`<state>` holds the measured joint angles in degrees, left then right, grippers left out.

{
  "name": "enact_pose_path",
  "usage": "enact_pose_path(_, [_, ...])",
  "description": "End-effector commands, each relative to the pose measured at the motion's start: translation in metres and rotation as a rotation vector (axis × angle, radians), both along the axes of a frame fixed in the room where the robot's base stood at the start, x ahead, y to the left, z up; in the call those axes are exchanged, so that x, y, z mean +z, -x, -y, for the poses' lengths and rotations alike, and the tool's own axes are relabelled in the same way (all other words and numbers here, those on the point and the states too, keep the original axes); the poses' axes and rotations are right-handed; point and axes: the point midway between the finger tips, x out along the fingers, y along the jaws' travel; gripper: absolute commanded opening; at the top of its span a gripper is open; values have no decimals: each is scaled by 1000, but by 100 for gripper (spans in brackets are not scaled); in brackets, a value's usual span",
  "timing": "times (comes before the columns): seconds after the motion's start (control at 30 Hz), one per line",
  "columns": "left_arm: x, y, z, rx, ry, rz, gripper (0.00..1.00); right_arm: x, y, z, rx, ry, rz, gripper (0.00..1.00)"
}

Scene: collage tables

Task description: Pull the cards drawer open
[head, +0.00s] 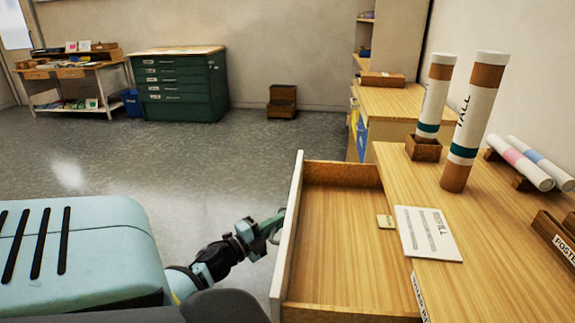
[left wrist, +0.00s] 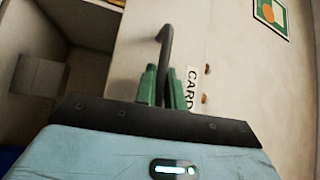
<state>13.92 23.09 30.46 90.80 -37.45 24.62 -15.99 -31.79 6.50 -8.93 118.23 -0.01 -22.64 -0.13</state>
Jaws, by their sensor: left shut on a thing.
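The cards drawer (head: 335,235) stands out from the wooden table (head: 480,290) toward the left, and its inside looks empty. Its pale front (head: 287,240) faces my left arm. In the left wrist view the front (left wrist: 220,45) carries a label (left wrist: 191,88) reading "CARD", partly hidden, and a dark bar handle (left wrist: 166,55). My left gripper (head: 268,228) is at the outer side of the drawer front. Its green fingers (left wrist: 163,88) are shut on the handle, one on each side. My right gripper is in neither view.
On the table, a printed card (head: 428,233) lies by the drawer opening, and a tall tube (head: 475,120) and a shorter tube in a wooden holder (head: 424,148) stand upright. A green cabinet (head: 180,85) stands far back. The floor (head: 150,165) left of the drawer is clear.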

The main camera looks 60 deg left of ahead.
Motion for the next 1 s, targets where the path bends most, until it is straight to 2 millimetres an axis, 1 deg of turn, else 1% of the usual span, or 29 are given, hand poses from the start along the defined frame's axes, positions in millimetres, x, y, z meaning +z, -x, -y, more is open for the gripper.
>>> enact_pose_path(0.1, [0, 3, -2, 1, 0, -1, 0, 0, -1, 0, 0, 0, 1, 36])
enact_pose_path(0.43, [0, 3, -3, 2, 0, -1, 0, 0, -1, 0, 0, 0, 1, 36])
enact_pose_path(0.47, [0, 3, -3, 2, 0, -1, 13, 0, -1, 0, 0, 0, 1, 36])
enact_pose_path(0.6, [0, 3, -3, 1, 0, -1, 32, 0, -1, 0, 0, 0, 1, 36])
enact_pose_path(0.87, [0, 3, -3, 1, 0, 0, 32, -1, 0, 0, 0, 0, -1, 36])
enact_pose_path(1.0, [-2, 10, -2, 1, 1, -1, 32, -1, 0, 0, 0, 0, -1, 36])
